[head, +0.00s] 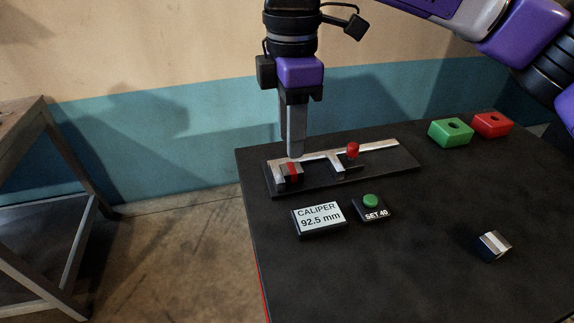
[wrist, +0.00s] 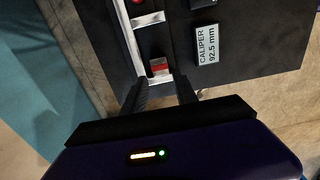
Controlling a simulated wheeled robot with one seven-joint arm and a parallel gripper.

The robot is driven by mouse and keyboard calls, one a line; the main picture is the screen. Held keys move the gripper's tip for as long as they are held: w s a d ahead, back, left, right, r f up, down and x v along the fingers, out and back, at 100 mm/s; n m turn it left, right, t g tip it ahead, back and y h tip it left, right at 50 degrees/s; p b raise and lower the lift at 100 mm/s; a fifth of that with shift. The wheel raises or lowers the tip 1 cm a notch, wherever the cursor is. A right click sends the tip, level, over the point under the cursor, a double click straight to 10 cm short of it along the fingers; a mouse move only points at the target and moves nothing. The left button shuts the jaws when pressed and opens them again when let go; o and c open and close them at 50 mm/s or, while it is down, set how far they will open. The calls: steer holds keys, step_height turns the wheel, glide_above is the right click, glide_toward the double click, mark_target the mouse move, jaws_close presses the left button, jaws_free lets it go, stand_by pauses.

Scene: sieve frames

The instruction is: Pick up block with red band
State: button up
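The block with a red band (head: 291,172) sits at the left end of the caliper (head: 385,150), beside its left jaw. In the wrist view the block (wrist: 160,67) lies just beyond the fingertips, in line with the gap between them. My gripper (head: 295,155) points down just above the block in the head view. Whether the fingertips touch the block cannot be told.
The caliper's red knob (head: 353,149) stands right of the block. In front are a display reading 92.5 mm (head: 319,217) and a green SET 40 button (head: 371,201). A silver-banded block (head: 494,246) lies right. Green (head: 451,132) and red (head: 492,124) blocks with holes stand at the back right.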

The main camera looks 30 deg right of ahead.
mark_target(291, 168)
steer(key=shift+d+f+p, duration=0.1)
steer(key=shift+f+p, duration=0.2)
steer(key=shift+f, duration=2.9)
jaws_close()
